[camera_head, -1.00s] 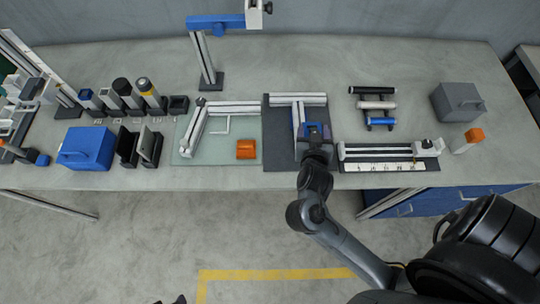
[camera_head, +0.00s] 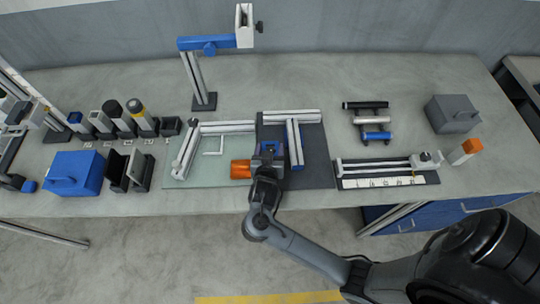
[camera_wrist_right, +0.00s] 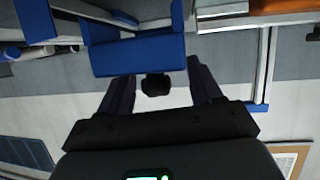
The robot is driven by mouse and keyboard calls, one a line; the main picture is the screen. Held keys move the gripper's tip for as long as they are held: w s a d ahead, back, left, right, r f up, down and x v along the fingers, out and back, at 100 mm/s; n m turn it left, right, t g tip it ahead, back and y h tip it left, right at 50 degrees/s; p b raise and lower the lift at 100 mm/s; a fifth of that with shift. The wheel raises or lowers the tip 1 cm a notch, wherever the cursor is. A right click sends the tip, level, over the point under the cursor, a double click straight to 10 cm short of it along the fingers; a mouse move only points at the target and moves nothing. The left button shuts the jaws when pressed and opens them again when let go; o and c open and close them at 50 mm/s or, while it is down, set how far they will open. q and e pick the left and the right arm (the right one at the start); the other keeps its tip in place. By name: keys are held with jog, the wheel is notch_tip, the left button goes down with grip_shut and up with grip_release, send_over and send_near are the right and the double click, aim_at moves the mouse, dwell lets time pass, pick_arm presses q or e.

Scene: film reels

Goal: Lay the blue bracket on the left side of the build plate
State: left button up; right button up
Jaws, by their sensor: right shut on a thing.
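The build plate (camera_head: 318,165) is a dark grey plate in the middle of the table. It carries a pale metal profile along its back and another, with a blue strip (camera_head: 295,150), running towards the front. My right gripper (camera_head: 268,150) is over the plate's left side, left of that strip. It is shut on the blue bracket (camera_wrist_right: 135,52), which fills the space beyond my fingers in the right wrist view. In the head view the gripper partly hides the bracket, and I cannot tell whether it touches the plate. My left gripper is out of view.
A glass mat (camera_head: 190,176) with pale profiles and an orange block (camera_head: 241,169) lies close on the left. A blue box (camera_head: 77,173) stands farther left. A rack of rollers (camera_head: 372,118) and a grey box (camera_head: 452,113) are on the right.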

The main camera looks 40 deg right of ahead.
notch_tip(320, 180, down, 3)
jog(key=shift+f, duration=0.1)
jog(key=shift+f+b, duration=0.15)
jog(key=shift+b, duration=0.15)
jog(key=o, duration=1.4)
